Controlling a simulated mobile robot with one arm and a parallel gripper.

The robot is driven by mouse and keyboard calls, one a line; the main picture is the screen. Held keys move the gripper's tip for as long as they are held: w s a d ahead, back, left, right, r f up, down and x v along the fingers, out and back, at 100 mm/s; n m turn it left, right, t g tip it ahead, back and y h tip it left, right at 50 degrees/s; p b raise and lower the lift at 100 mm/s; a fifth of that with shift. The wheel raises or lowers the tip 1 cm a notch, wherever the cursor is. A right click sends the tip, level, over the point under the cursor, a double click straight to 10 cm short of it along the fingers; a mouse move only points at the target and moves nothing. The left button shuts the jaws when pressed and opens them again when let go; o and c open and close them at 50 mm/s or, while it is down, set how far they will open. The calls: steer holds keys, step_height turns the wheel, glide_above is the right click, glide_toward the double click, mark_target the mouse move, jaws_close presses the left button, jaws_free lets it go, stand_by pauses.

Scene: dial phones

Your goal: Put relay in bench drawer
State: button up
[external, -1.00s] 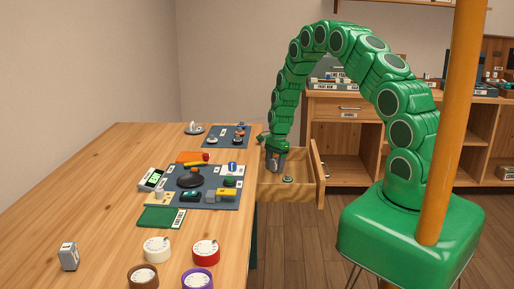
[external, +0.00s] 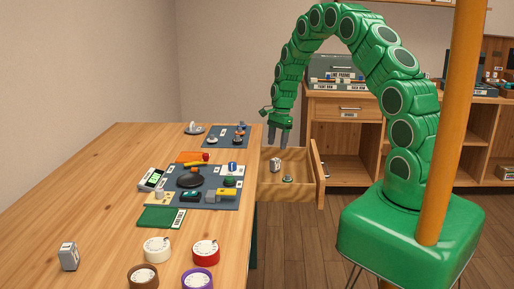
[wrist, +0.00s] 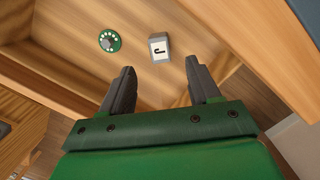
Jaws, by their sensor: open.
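The relay (external: 275,164), a small grey block with a white face and a dark mark, rests inside the open bench drawer (external: 292,193). In the wrist view the relay (wrist: 159,47) lies on the drawer floor beside a round green dial (wrist: 109,41), apart from it. My gripper (external: 279,140) is above the drawer, over the relay and clear of it. In the wrist view my gripper (wrist: 160,88) has its two dark fingers spread, with nothing between them.
The wooden bench (external: 110,200) left of the drawer holds mats with phone parts, several round dials along the front and another grey block (external: 68,256) at the front left. A shelf unit (external: 345,105) stands behind. The drawer's raised front panel (external: 319,172) is on the right.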

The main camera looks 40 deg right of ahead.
steer(key=shift+d+r, duration=0.15)
steer(key=shift+r, duration=0.8)
steer(key=s+a+r+n+g, duration=0.1)
steer(key=s+a+r+n, duration=0.35)
steer(key=s+r, duration=0.5)
steer(key=s+a+r+n, duration=0.45)
steer(key=s+r, duration=0.35)
steer(key=r, duration=0.2)
steer(key=s+a+r+n, duration=0.2)
steer(key=s+n, duration=0.1)
steer(key=s, duration=0.6)
steer(key=s+a+r+n+h, duration=0.1)
steer(key=s+r+n, duration=0.2)
steer(key=s, duration=0.7)
steer(key=s+a+r+n, duration=0.2)
steer(key=s+r+n, duration=0.1)
steer(key=s, duration=0.7)
steer(key=shift+s+a+g+h, duration=0.15)
steer(key=shift+a+g+h, duration=0.15)
steer(key=shift+g, duration=0.1)
